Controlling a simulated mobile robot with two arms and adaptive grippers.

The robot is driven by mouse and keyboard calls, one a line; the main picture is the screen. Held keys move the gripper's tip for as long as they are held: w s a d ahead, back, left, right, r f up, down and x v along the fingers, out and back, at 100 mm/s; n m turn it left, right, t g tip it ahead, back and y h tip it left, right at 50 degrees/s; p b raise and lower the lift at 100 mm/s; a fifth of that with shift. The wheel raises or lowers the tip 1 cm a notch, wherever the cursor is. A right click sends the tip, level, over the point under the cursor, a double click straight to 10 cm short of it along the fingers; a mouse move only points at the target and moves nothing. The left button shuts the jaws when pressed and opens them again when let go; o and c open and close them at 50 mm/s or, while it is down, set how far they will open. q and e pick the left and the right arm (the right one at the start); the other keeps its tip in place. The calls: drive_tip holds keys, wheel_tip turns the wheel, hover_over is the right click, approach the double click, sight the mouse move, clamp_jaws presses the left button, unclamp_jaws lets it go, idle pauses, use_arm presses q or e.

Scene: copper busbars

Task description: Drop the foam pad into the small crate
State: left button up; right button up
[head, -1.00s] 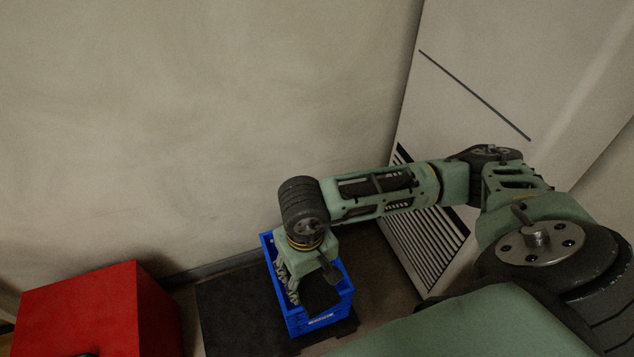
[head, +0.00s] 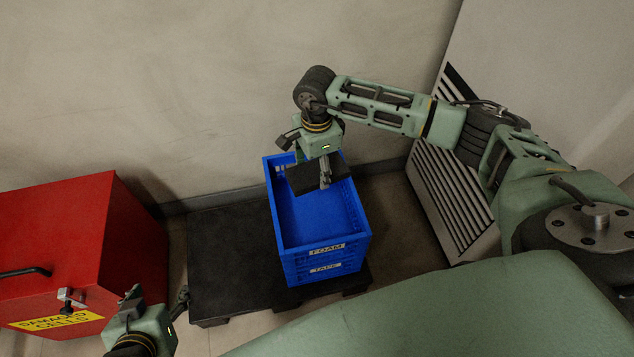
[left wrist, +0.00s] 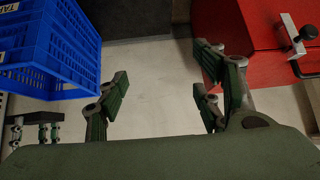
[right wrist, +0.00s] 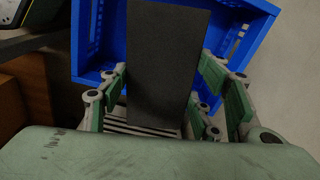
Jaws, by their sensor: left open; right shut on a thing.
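The foam pad (head: 303,181) is a dark flat slab held by my right gripper (head: 326,172) over the back part of the open blue crate (head: 312,222). In the right wrist view the pad (right wrist: 165,60) sits between the fingers of the right gripper, with the blue crate (right wrist: 88,40) behind it. The crate's front carries the labels FOAM and TAPE, and its visible interior looks empty. My left gripper (head: 158,302) is open and empty at the lower left, between the red box and the crate; the crate's side (left wrist: 70,50) shows in the left wrist view.
The crate stands on a low black platform (head: 228,250) whose left part is bare. A red box (head: 75,235) with a handle, a latch and a yellow DAMAGED CELLS label is at the left. A wall lies behind, and a light cabinet with a slatted vent (head: 450,205) is at the right.

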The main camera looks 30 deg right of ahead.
sight(317, 166)
drive_tip(key=shift+w+d+f+m+b, duration=0.2)
drive_tip(key=shift+w+f+m+b, duration=0.2)
drive_tip(key=shift+f, duration=0.2)
drive_tip(key=shift+w+d+f+m+b, duration=0.15)
drive_tip(key=shift+w+f+m+b, duration=0.2)
drive_tip(key=shift+f, duration=0.25)
use_arm(q)
drive_tip(key=w+d+r+t+h+b, duration=0.1)
drive_tip(key=w+d+r+t+b, duration=0.1)
drive_tip(key=r+t, duration=0.4)
drive_tip(key=w+d+r+t+h+b, duration=0.2)
drive_tip(key=w+r+t, duration=0.2)
drive_tip(key=r, duration=1.2)
drive_tip(key=shift+d+r+t+h, duration=0.15)
drive_tip(key=shift+r+t+h, duration=0.2)
drive_tip(key=shift+t, duration=0.85)
use_arm(e)
wheel_tip(317, 166, down, 6)
drive_tip(key=shift+s+r, duration=0.1)
drive_tip(key=o, duration=1)
drive_tip(key=shift+r, duration=0.1)
wheel_tip(317, 166, up, 12)
drive_tip(key=shift+f, duration=0.1)
